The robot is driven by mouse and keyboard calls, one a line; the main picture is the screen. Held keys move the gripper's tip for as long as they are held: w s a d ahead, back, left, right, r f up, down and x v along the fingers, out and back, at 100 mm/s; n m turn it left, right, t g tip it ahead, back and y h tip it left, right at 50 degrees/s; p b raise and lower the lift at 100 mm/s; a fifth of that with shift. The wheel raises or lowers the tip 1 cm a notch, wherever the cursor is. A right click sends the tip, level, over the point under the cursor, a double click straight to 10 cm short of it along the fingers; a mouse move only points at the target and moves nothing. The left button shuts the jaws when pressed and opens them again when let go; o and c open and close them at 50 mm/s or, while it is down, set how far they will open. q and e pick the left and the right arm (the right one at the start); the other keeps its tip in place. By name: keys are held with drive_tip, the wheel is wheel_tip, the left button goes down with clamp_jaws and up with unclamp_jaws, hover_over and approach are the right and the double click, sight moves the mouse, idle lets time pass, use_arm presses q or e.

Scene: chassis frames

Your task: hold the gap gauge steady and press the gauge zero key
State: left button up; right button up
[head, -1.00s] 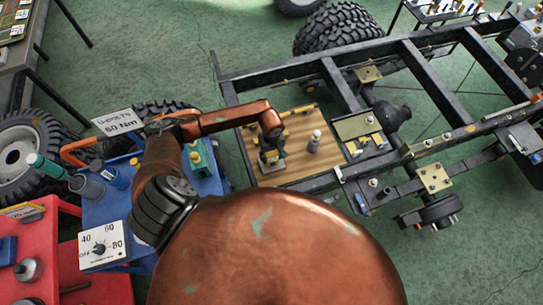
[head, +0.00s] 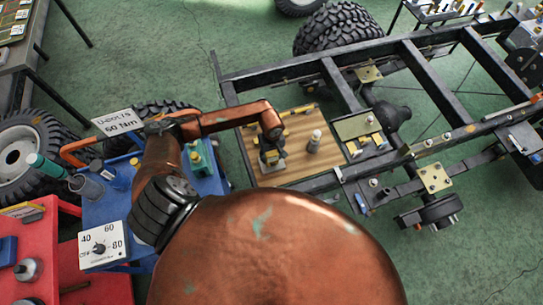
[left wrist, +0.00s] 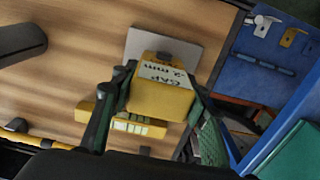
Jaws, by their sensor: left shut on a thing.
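The gap gauge is a yellow block with a pale label reading "GAP" and "2 mm"; it shows in the left wrist view (left wrist: 160,98) and, small, in the head view (head: 267,157). My left gripper (head: 269,143) is shut on it, with one finger on each side in the left wrist view (left wrist: 158,86). The gauge is over the wooden board (head: 292,176), by a grey plate (left wrist: 172,44). Whether it touches the board is unclear. I cannot make out the zero key for certain. My right gripper is in neither view.
A grey cylinder with a pale top (head: 314,142) stands on the board, right of the gauge. A yellow bar with pale squares (left wrist: 120,124) lies nearby. A blue cart (head: 96,206) with a dial box (head: 102,246) stands left.

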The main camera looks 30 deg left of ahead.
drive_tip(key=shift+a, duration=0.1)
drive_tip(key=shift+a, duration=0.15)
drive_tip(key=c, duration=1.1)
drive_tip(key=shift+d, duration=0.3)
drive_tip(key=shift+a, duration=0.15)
